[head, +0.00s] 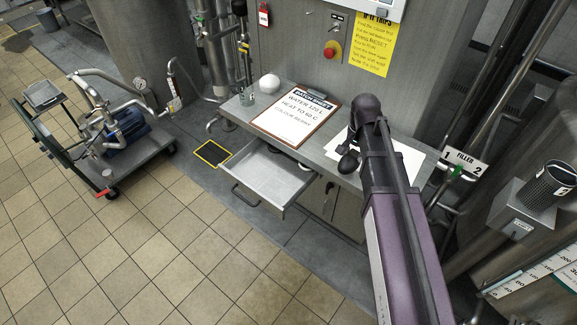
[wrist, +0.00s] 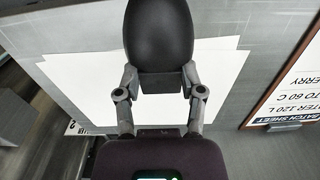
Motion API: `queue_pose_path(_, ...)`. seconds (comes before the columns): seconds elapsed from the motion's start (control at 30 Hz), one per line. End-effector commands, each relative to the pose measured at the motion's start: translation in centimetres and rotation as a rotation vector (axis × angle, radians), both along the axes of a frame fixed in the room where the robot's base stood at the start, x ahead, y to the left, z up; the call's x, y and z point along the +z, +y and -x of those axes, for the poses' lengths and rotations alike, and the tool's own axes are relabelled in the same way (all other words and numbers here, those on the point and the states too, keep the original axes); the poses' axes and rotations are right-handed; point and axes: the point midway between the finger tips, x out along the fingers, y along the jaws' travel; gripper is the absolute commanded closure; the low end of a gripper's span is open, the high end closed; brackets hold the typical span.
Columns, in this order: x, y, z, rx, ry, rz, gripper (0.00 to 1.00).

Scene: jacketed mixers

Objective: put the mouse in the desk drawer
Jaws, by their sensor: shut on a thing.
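The black mouse (wrist: 160,35) is between the two fingers of my gripper (wrist: 160,85) in the wrist view, with its rounded end pointing away from me. In the head view the mouse (head: 347,163) is a dark shape below my gripper (head: 353,145), over the right part of the desk top. White paper lies behind it. I cannot tell whether it touches the paper or hangs just above it. The desk drawer (head: 268,174) is pulled open below the desk front, left of my gripper, and its visible inside looks empty.
A clipboard batch sheet (head: 293,120) lies on the desk (head: 323,158) left of my gripper. A glass beaker (head: 246,97) and a white round object (head: 269,84) stand at the desk's left end. A pump cart (head: 130,150) stands at left. The tiled floor before the drawer is clear.

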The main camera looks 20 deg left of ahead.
Motion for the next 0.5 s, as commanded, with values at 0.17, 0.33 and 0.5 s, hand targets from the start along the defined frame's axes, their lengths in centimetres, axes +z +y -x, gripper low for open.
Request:
queue_pose_path(0.17,-0.5,2.4,-0.1,0.005,0.0,0.0,1.0)
queue_pose_path(0.33,-1.1,6.0,0.1,0.009,0.001,0.0,1.0)
queue_pose_path(0.5,-1.7,10.3,0.6,0.012,0.001,-0.001,1.0)
